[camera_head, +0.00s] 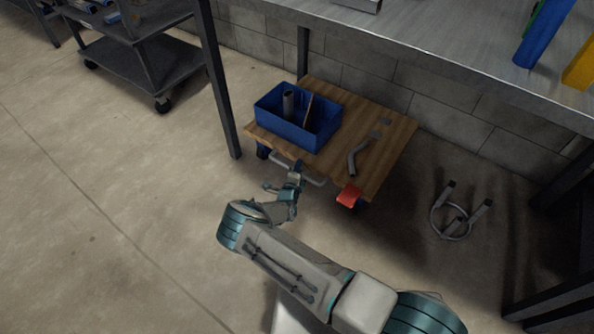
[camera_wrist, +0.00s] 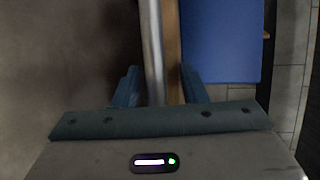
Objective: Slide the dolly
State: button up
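The dolly (camera_head: 388,146) is a low wooden platform on wheels under the workbench, with a grey metal handle bar (camera_head: 313,182) along its near edge. My gripper (camera_head: 293,172) is at the left part of this bar. In the wrist view the bar (camera_wrist: 153,50) runs between the two fingers of my gripper (camera_wrist: 160,88), beside the wooden edge (camera_wrist: 173,45). The fingers are apart, with gaps visible on both sides of the bar. A red pedal-like part (camera_head: 348,195) sits at the dolly's near right corner. The wheels are mostly hidden.
A blue bin (camera_head: 318,132) with tube-like items and a bent grey pipe (camera_head: 357,157) rest on the dolly. A dark bench leg (camera_head: 218,85) stands left of it. A grey ring-shaped object (camera_head: 452,218) lies on the floor at right. Open floor (camera_head: 110,200) lies to the left.

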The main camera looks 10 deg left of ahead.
jog(key=shift+s+a, duration=0.2)
jog(key=shift+a, duration=0.15)
jog(key=shift+s, duration=0.1)
jog(key=s+r+p, duration=0.1)
jog(key=s+p, duration=0.1)
jog(key=s, duration=0.4)
jog(key=s+a+r+p, duration=0.1)
jog(key=s+p, duration=0.2)
jog(key=s, duration=0.4)
jog(key=shift+s+r, duration=0.15)
jog(key=shift+r, duration=0.1)
jog(key=shift+s+a, duration=0.1)
